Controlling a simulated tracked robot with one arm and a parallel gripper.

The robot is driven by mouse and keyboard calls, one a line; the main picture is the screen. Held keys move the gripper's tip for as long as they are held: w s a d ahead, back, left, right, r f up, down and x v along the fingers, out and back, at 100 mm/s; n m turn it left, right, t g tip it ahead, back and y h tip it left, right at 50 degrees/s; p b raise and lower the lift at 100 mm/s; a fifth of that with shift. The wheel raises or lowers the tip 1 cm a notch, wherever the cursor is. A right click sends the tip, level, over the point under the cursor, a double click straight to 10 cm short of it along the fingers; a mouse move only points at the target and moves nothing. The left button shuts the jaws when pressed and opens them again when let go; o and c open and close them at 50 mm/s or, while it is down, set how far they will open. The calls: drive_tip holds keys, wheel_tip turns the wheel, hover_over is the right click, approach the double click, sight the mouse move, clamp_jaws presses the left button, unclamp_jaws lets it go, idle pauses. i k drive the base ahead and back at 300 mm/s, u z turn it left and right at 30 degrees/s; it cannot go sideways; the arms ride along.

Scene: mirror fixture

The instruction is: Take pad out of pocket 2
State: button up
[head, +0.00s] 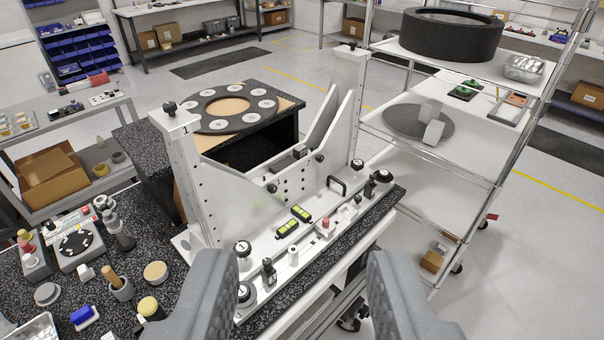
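A black ring plate (202,118) with a large round opening lies on a dark speckled block behind the fixture. Several pale round discs (264,103), which look like pads in pockets, sit around it. Their markings are too small to read, so I cannot tell which is pocket 2. My gripper (303,285) is open, its two grey fingers wide apart at the bottom of the head view, with nothing between them. It is on the near side of the fixture, well short of the ring plate.
A white fixture (183,170) with two tall posts and sloped side plates stands between my gripper and the ring plate. Knobs and a black handle (337,185) rise from its base. Small tools crowd the left bench. A wire shelf (475,165) stands at right.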

sight(300, 151)
drive_tip(key=u, duration=0.05)
drive_tip(key=k, duration=0.85)
drive_tip(key=z, duration=0.75)
drive_tip(key=i, duration=1.05)
drive_tip(key=z, duration=0.4)
drive_tip(key=i, duration=1.25)
drive_tip(key=u, duration=0.55)
drive_tip(key=i, duration=0.35)
drive_tip(key=u, duration=0.4)
